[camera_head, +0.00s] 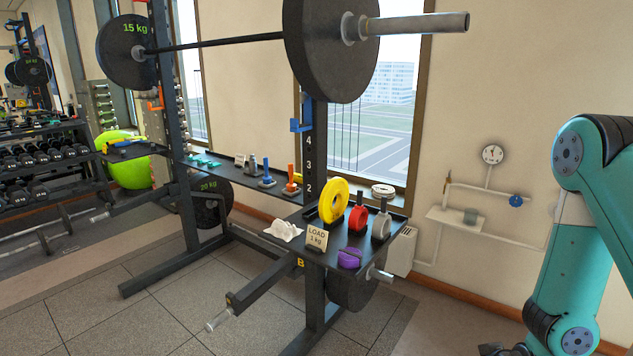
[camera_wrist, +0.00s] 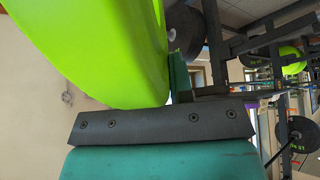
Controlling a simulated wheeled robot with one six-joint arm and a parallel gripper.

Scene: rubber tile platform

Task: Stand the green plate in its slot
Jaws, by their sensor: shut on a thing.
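The green plate (camera_wrist: 105,45) fills the upper left of the wrist view, very close to the camera. My gripper (camera_wrist: 168,106) is shut on it; a dark finger pad with bolts lies along the plate's lower edge. The far side of the plate and most of the grip are hidden. The head view does not show the plate; only my arm shows there, at the right. I cannot make out which slot is the green one.
A loaded barbell (camera_head: 220,42) hangs above. Pipes with a gauge (camera_head: 492,154) are on the wall. Floor is open in front.

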